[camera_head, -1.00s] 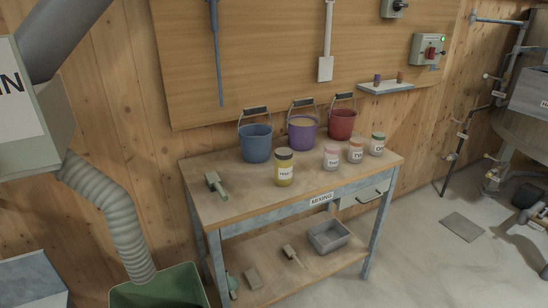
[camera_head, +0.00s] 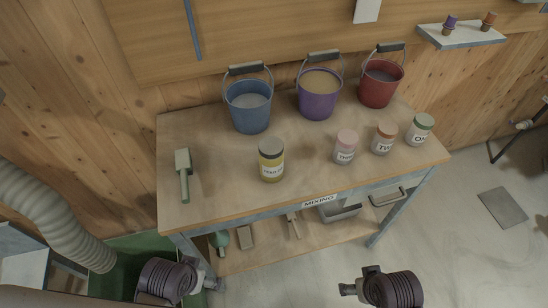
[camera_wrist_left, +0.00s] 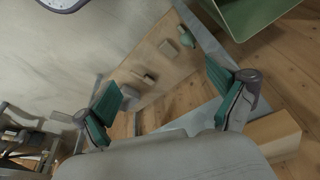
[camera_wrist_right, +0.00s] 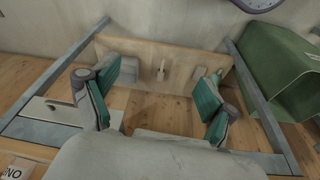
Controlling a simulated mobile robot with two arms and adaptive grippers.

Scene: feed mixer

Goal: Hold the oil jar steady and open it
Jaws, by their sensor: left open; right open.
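My right gripper (camera_head: 346,289) is in front of the bench to the right, also apart. It is open and empty in the right wrist view (camera_wrist_right: 162,88).
Blue (camera_head: 249,106), purple (camera_head: 317,105) and red (camera_head: 379,88) buckets stand behind the jar. Pink (camera_head: 345,148), orange-lidded (camera_head: 383,139) and green-lidded (camera_head: 419,130) small jars stand right. The bench front edge (camera_head: 250,217) is clear.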

